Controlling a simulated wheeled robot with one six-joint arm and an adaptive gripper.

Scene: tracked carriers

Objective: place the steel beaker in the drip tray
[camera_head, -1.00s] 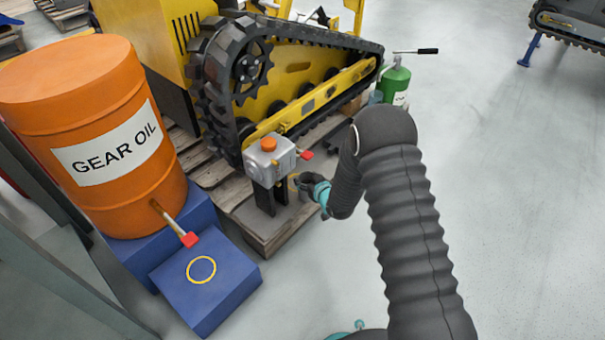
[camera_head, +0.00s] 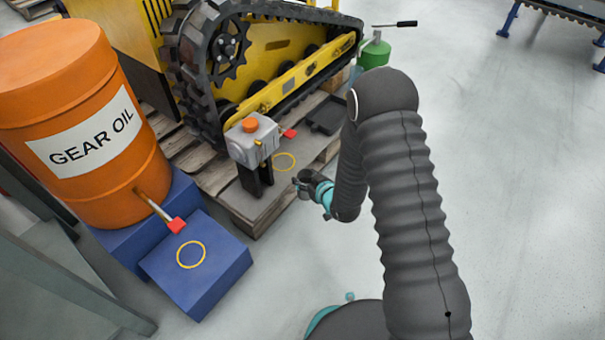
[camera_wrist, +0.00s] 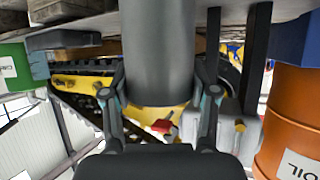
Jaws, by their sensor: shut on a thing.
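My gripper (camera_head: 308,185) is in front of the pallet's right edge in the head view, and it is shut. In the wrist view, its two fingers (camera_wrist: 160,100) close on the sides of the steel beaker (camera_wrist: 158,50), a plain grey cylinder. In the head view the beaker is small and hard to tell from the fingers. The drip tray (camera_head: 327,117), shallow and black, lies on the pallet beside the yellow track, beyond my gripper and apart from it. My own arm passes just right of the tray.
An orange gear oil drum (camera_head: 75,130) and blue step (camera_head: 195,265) are left. A green can (camera_head: 374,52) stands behind.

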